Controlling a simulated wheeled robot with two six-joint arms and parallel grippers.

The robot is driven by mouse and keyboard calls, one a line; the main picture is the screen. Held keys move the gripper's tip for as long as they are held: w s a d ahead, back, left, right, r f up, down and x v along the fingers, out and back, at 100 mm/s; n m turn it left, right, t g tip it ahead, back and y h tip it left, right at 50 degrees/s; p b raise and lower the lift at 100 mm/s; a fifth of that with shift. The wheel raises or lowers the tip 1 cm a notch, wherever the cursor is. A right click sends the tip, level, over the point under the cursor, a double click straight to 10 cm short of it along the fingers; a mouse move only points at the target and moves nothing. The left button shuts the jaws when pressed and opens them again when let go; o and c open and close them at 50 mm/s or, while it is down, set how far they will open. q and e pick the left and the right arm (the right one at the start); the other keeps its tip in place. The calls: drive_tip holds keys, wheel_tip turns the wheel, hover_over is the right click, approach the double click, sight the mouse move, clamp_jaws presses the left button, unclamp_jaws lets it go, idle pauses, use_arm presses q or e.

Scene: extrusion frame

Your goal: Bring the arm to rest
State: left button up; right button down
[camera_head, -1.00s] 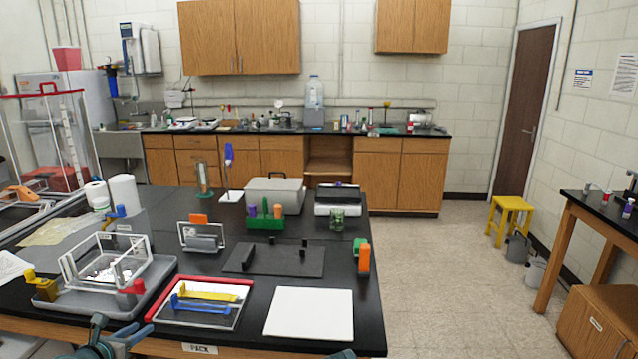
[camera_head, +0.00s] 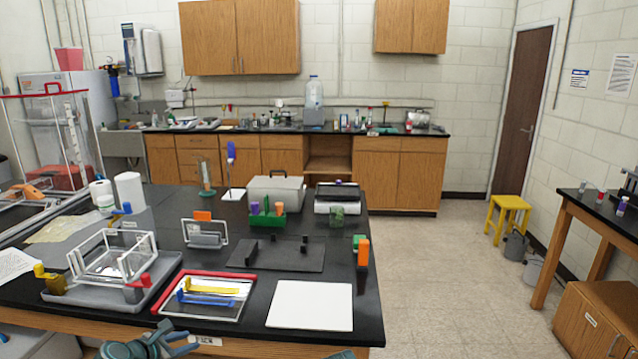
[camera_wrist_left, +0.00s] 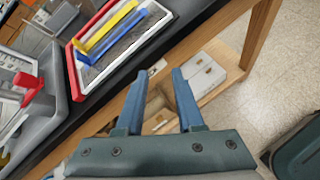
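My left gripper (camera_head: 186,342) is at the bottom edge of the head view, in front of the black table's (camera_head: 240,326) front edge. In the left wrist view its two blue fingers (camera_wrist_left: 159,77) are apart with nothing between them. They point at the table's wooden front and the lower shelf, below the tabletop. Of my right arm, only a small teal piece shows at the bottom edge of the head view; its fingers are out of sight.
Near the front edge lie a red-rimmed tray (camera_head: 166,297) with yellow and blue pieces, a white board (camera_head: 310,305), and a grey tray (camera_head: 163,270) with a white frame. White boxes (camera_wrist_left: 204,74) sit on the shelf below.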

use_arm(q)
drive_tip(key=s+d+f+m+g+p, duration=0.1)
drive_tip(key=s+d+f+m+g, duration=0.2)
drive_tip(key=d+m, duration=0.55)
drive_tip(key=s+d+f+m+g, duration=0.35)
drive_tip(key=d+m, duration=0.35)
drive_tip(key=d, duration=0.3)
drive_tip(key=s+d+m+g+y, duration=0.2)
drive_tip(key=s+d+m, duration=0.2)
drive_tip(key=m, duration=0.4)
drive_tip(key=s+d+m+g+y+p, duration=0.1)
drive_tip(key=s+d+m+g+y, duration=0.1)
drive_tip(key=s+m, duration=0.5)
drive_tip(key=shift+d+f+m+y, duration=0.35)
drive_tip(key=shift+d+y, duration=0.15)
drive_tip(key=shift+d, duration=0.7)
